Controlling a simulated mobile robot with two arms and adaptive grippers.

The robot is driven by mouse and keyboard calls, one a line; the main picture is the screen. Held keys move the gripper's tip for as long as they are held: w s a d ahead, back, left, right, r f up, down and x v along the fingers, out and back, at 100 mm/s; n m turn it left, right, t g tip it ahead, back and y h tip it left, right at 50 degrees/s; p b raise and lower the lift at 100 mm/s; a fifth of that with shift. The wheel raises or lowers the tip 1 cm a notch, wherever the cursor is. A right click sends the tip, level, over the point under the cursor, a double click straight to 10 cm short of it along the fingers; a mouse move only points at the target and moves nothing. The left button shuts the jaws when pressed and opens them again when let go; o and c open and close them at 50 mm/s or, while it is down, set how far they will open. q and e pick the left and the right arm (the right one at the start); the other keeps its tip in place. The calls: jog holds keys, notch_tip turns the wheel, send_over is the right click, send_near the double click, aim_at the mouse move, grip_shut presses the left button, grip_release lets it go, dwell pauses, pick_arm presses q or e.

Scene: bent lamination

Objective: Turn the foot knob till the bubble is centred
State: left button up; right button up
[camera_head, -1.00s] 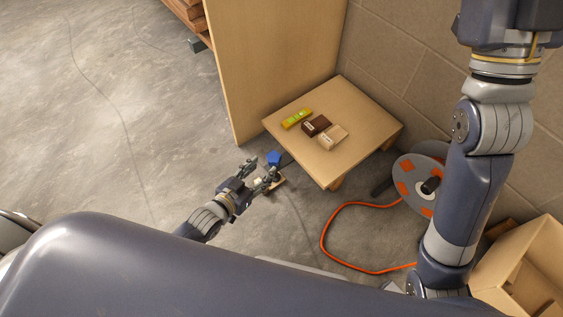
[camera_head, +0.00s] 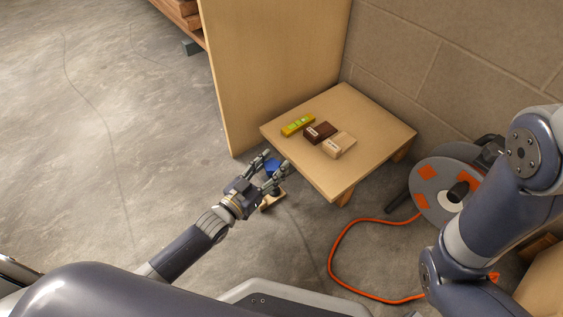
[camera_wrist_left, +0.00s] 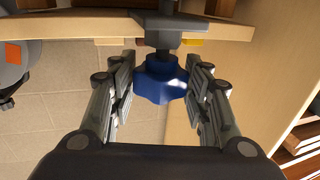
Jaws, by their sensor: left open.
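The blue foot knob (camera_wrist_left: 160,80) sits below the table edge on a dark threaded stem (camera_wrist_left: 159,38). In the left wrist view it lies between the two open fingers of my left gripper (camera_wrist_left: 160,95), with a gap at each side. In the head view the knob (camera_head: 272,167) is partly hidden by my left gripper (camera_head: 272,172). The yellow-green level (camera_head: 298,125) lies on the wooden table (camera_head: 345,180); its bubble is too small to read. My right gripper is out of the head view; only my right arm shows.
A dark brown block (camera_head: 320,132) and a pale block (camera_head: 339,145) lie beside the level. A tall wooden panel (camera_head: 260,70) stands behind the table. A cable reel (camera_head: 432,185) with an orange cable (camera_head: 335,250) is at the right. Floor at the left is clear.

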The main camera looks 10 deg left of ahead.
aim_at(278, 161)
pick_arm(q)
jog(key=b+x, duration=0.1)
jog(key=x, duration=0.2)
jog(key=shift+w+d+f+b, duration=0.1)
jog(key=shift+w+b, duration=0.1)
jog(key=shift+b, duration=0.15)
jog(key=shift+w+d, duration=0.15)
jog(key=shift+w, duration=0.2)
jog(key=c, duration=0.8)
jog(key=shift+c, duration=0.2)
